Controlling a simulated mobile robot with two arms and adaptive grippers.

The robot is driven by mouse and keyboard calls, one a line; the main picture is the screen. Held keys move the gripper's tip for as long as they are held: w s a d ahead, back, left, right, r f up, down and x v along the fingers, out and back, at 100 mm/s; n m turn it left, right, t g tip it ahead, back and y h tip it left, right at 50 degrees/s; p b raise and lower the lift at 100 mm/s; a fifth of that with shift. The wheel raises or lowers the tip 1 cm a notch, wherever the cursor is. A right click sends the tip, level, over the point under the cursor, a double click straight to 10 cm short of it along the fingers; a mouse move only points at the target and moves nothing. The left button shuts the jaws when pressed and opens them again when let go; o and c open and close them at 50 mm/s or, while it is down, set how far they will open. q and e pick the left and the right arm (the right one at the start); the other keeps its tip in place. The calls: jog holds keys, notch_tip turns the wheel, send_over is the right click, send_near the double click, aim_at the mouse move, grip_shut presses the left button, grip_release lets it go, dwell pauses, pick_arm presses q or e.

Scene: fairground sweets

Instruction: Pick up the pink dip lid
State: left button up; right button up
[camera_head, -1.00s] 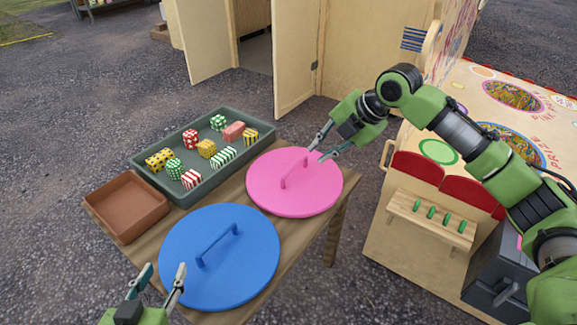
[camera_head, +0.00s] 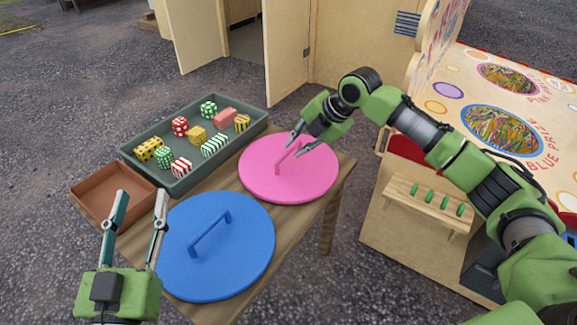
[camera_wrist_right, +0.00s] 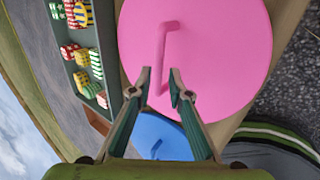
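The pink dip lid (camera_head: 265,183) lies flat on the wooden table, with an upright bar handle (camera_head: 283,160) across its middle. My right gripper (camera_head: 296,148) is open over the lid, at the handle's far end. In the right wrist view the pink lid (camera_wrist_right: 225,60) fills the upper middle, and its handle (camera_wrist_right: 164,45) runs toward the space between the open fingertips (camera_wrist_right: 160,78). Whether the fingers touch the handle I cannot tell. My left gripper (camera_head: 142,194) is open and empty near the brown tray and blue lid.
A blue lid (camera_head: 250,258) lies at the table's near end. A green-grey tray (camera_head: 185,188) of several patterned sweets and an empty brown tray (camera_head: 98,194) stand to the left. A prize stall (camera_head: 390,222) with a small wooden rack (camera_head: 410,199) stands close on the right.

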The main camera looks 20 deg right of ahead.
aim_at(289, 151)
jog(key=b+x, duration=0.2)
jog(key=x, duration=0.3)
jog(key=shift+w+a, duration=0.1)
pick_arm(q)
jog(key=s+r+t+h, duration=0.2)
jog(key=s+r+t, duration=0.4)
jog(key=r, duration=0.4)
jog(key=shift+a+r+h, duration=0.15)
jog(key=shift+r+h, duration=0.1)
jog(key=shift+h, duration=0.05)
pick_arm(e)
jog(key=shift+r, duration=0.1)
grip_shut()
